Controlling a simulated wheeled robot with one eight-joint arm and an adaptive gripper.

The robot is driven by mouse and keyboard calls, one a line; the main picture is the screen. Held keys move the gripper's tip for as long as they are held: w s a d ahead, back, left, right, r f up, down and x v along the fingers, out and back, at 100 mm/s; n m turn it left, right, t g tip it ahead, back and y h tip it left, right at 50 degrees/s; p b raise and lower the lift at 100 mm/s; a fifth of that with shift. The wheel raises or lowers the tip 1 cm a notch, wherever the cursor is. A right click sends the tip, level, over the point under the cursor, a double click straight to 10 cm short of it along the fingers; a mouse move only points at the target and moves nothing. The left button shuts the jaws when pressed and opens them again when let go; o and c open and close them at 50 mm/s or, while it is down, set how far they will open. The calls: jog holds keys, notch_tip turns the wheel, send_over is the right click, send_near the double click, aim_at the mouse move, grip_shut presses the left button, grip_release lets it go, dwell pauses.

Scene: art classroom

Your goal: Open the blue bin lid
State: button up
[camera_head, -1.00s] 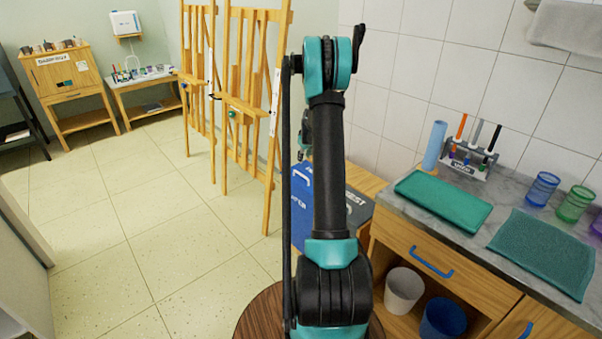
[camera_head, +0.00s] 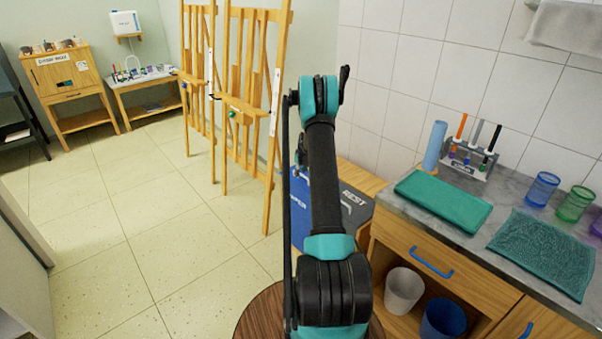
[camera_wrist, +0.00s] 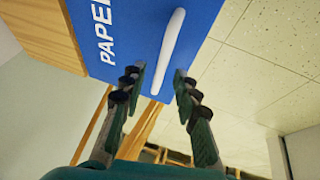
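The blue bin lid (camera_head: 316,208) with its lettering shows in the head view beside my arm, which hides part of it. In the wrist view the blue lid (camera_wrist: 205,20) fills the top, with white letters reading "PAPE" and more cut off. A white bar handle (camera_wrist: 168,50) stands on it. My gripper (camera_wrist: 159,78) is open, with one finger on each side of the handle's lower end. I cannot tell whether either finger touches it. In the head view my gripper is mostly hidden behind my arm.
A grey lid (camera_head: 356,207) marked "REST" adjoins the blue one on the right. A wooden easel (camera_head: 250,110) stands close on the left. The counter (camera_head: 480,222) with a drawer is to the right. The tiled floor (camera_head: 150,220) at the left is clear.

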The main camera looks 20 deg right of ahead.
grip_shut()
dwell(0.6)
